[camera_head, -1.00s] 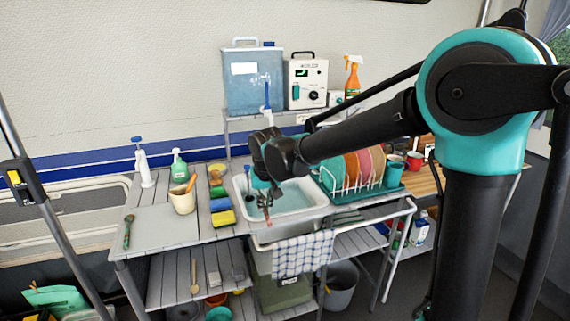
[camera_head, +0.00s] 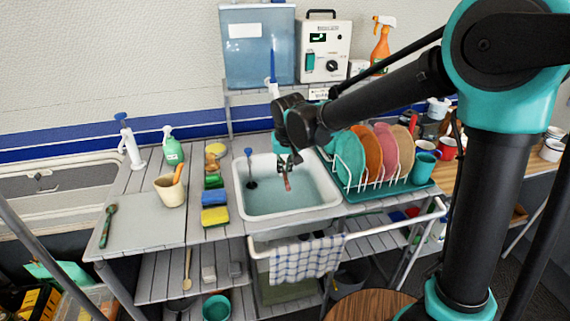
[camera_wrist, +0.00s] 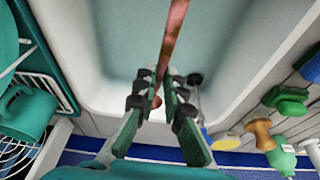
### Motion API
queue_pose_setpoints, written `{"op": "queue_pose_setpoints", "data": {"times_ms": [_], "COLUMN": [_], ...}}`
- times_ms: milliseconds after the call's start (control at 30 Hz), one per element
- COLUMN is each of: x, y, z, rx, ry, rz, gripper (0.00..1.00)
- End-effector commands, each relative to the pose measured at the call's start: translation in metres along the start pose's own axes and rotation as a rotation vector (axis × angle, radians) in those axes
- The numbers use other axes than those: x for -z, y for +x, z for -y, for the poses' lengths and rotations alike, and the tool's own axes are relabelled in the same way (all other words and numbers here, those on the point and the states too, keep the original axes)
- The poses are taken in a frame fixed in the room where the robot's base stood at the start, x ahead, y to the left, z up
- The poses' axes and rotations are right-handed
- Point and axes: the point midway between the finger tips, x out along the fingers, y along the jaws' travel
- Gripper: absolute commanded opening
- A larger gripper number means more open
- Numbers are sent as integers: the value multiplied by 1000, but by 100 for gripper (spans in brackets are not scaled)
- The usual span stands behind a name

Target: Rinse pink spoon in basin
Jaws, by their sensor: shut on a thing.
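The pink spoon (camera_head: 287,184) hangs from my gripper (camera_head: 287,160) over the basin (camera_head: 241,200). The basin is white and holds pale blue-green water. In the wrist view my gripper (camera_wrist: 160,88) is shut on the spoon (camera_wrist: 174,35), whose long reddish-pink shaft runs out ahead over the basin floor. In the head view the spoon's lower end is at or just above the water; I cannot tell whether it touches. Part of the spoon is hidden between the fingers.
A dark-headed brush (camera_head: 251,170) leans inside the basin's left part. A dish rack (camera_head: 375,185) with plates stands close on the right. Sponges (camera_head: 215,216) and a cream cup (camera_head: 170,191) stand on the left. A checked towel (camera_head: 305,259) hangs in front.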

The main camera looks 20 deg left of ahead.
Motion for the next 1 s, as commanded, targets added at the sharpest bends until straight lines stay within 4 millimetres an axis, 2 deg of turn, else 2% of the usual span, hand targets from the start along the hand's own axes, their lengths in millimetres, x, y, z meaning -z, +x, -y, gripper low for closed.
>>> {"op": "queue_pose_setpoints", "data": {"times_ms": [1000], "x": [-26], "y": [89], "z": [0], "rx": [0], "ry": [0], "rz": [0], "gripper": [0]}}
